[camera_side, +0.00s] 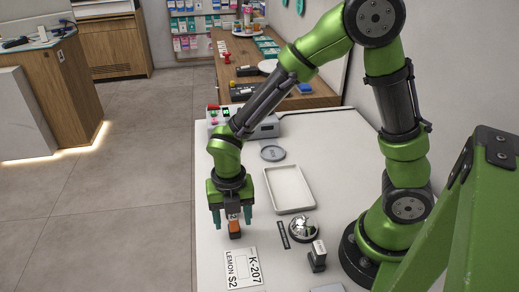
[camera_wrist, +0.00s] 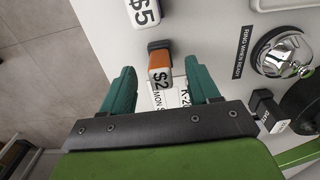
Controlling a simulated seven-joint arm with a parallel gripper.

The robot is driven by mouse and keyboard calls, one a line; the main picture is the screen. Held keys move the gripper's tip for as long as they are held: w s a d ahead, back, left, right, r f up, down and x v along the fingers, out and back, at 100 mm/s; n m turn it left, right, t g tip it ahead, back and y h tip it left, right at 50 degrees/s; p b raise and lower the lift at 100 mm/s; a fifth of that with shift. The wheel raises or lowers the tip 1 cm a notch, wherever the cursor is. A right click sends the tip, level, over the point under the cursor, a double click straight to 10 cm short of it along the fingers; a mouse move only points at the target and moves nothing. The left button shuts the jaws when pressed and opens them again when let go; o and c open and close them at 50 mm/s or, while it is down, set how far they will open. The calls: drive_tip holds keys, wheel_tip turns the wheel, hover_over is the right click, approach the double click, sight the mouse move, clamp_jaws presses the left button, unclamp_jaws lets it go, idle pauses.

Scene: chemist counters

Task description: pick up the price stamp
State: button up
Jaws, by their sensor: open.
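An orange-and-black price stamp (camera_side: 235,230) stands on the white counter below my gripper (camera_side: 232,219). In the wrist view the stamp (camera_wrist: 159,62) shows a white end marked "$2" and lies between the two teal fingers (camera_wrist: 159,72), with gaps on both sides. My gripper is open and holds nothing. In the side view, the palm and fingers hide part of the area around the stamp. A white-topped block marked "$5" (camera_wrist: 143,12) sits just beyond it in the wrist view.
A "LEMON $2 K-207" card (camera_side: 242,268) lies in front of the stamp. To the right are a dark label strip (camera_side: 283,235), a silver bell (camera_side: 303,229) and a black stamp-like block (camera_side: 318,262). A white tray (camera_side: 289,189) and grey dish (camera_side: 272,153) lie behind.

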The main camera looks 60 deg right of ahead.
sight(234, 225)
wheel_tip(234, 225, down, 4)
drive_tip(key=shift+d+r, duration=0.15)
drive_tip(key=shift+r, duration=0.05)
